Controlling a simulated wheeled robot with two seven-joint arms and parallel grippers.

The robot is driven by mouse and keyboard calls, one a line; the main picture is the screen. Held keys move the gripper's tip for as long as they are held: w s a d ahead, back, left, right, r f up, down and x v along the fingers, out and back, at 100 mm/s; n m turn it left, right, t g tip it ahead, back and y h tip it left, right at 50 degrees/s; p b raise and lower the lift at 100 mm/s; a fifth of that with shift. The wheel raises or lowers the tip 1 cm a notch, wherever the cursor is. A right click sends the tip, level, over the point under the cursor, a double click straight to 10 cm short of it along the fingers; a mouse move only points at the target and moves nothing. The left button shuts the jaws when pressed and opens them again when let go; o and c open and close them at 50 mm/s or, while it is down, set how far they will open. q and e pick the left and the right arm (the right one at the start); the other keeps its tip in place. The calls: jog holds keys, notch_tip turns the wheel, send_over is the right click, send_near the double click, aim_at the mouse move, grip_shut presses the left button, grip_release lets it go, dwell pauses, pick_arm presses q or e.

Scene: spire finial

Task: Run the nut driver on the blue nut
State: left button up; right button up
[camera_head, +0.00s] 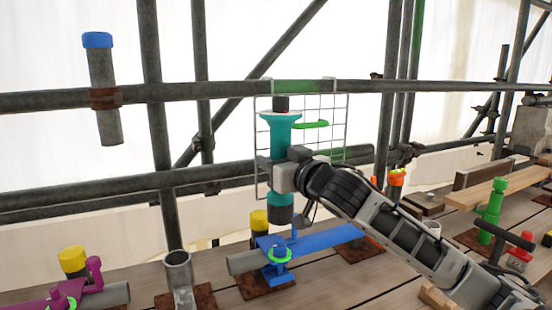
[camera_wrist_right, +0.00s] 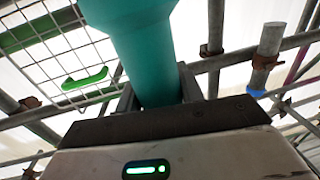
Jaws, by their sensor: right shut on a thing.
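The teal nut driver (camera_head: 281,140) stands upright in my right gripper (camera_head: 275,175), which is shut around its body. In the right wrist view the teal body (camera_wrist_right: 148,50) passes between the fingers of the gripper (camera_wrist_right: 158,95). The driver's dark socket (camera_head: 280,214) points down, above the blue clamp (camera_head: 315,243) on the deck. A thin blue upright (camera_head: 294,231) shows just below and right of the socket; I cannot tell whether they touch. A green ring (camera_head: 280,255) sits on the clamp's front part. The blue nut itself is not clearly distinguishable. My left gripper is out of view.
A wire mesh panel (camera_head: 338,127) with a green handle hangs behind the driver on scaffold pipes. A magenta clamp (camera_head: 63,293) is at the lower left, a green clamp (camera_head: 490,212) at the right. An open grey tube (camera_head: 179,278) stands left of the blue clamp.

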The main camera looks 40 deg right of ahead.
aim_at(276, 195)
jog(key=shift+f+b, duration=0.4)
jog(key=shift+f, duration=0.2)
jog(key=shift+f+b, duration=0.4)
jog(key=shift+f, duration=0.2)
jog(key=shift+f+b, duration=0.35)
jog(key=shift+f, duration=0.25)
jog(key=shift+f+b, duration=1.15)
jog(key=shift+f, duration=0.85)
jog(key=shift+f+b, duration=0.3)
jog(key=shift+f, duration=0.2)
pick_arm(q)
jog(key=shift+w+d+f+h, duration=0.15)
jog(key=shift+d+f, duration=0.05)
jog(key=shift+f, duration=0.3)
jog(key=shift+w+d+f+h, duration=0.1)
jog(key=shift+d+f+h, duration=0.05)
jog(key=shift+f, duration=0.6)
pick_arm(e)
jog(key=shift+s+f, duration=0.1)
jog(key=shift+f, duration=0.4)
